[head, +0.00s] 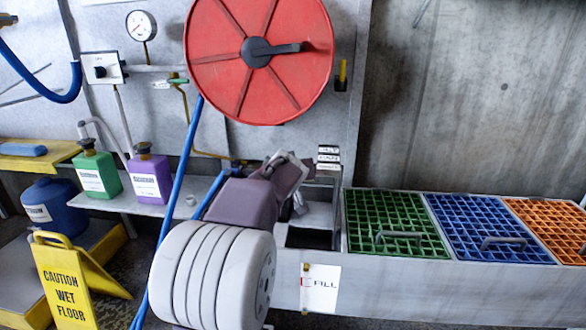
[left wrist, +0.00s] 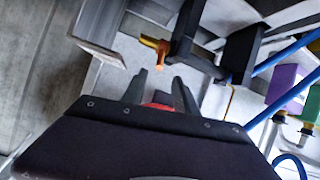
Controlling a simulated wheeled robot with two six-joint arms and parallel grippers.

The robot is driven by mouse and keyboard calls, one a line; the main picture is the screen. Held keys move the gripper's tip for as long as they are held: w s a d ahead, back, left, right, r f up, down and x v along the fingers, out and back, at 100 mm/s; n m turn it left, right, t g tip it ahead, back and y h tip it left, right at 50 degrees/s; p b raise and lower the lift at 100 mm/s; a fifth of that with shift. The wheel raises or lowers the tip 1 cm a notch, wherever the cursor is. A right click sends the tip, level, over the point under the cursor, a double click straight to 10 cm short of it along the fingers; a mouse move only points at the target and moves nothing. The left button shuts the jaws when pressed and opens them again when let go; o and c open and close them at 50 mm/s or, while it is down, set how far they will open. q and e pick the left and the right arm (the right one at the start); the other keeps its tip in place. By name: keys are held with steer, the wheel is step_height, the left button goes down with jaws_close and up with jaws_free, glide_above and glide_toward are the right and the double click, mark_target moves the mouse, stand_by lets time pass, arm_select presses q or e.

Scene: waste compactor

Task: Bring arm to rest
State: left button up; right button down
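In the head view my left arm (head: 250,202), with white ribbed rings and a mauve cover, reaches up and away from the bottom centre. Its far end is in front of the grey bench, below the red reel (head: 225,60). In the left wrist view my left gripper (left wrist: 159,76) has its two dark fingers apart. A small red patch shows low between them; I cannot tell what it is. Nothing is seen clamped at the fingertips. My right arm and gripper are not in view.
Green (head: 385,222), blue (head: 483,226) and orange (head: 550,225) grates with handles lie on the right bench. Green (head: 98,176) and purple (head: 150,180) bottles stand on a shelf at left. A yellow wet-floor sign (head: 66,287) stands at lower left. A blue hose hangs beside my arm.

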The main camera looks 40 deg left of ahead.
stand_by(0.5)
arm_select(q)
steer(key=w+d+f+m+g+h+p, duration=0.1)
steer(key=d+h+p, duration=0.1)
steer(key=d+p, duration=0.35)
steer(key=d+f+m+h+p, duration=0.2)
steer(key=d, duration=0.7)
steer(key=s+d+f+m+g+h+p, duration=0.1)
steer(key=s+d+f+m+g, duration=0.15)
steer(key=s+d+f, duration=0.35)
steer(key=s+d+f+m+g+h+p, duration=0.1)
steer(key=s+d+f+g, duration=0.15)
steer(key=s+f, duration=0.4)
steer(key=s+d+f+m+g+h+p, duration=0.1)
steer(key=s+d+f+m+g+h, duration=0.2)
steer(key=s, duration=0.6)
step_height(320, 180, up, 38)
steer(key=y+p, duration=0.1)
steer(key=p, duration=3.7)
steer(key=shift+d+n, duration=0.3)
steer(key=shift+n, duration=0.15)
steer(key=shift+w+f, duration=0.1)
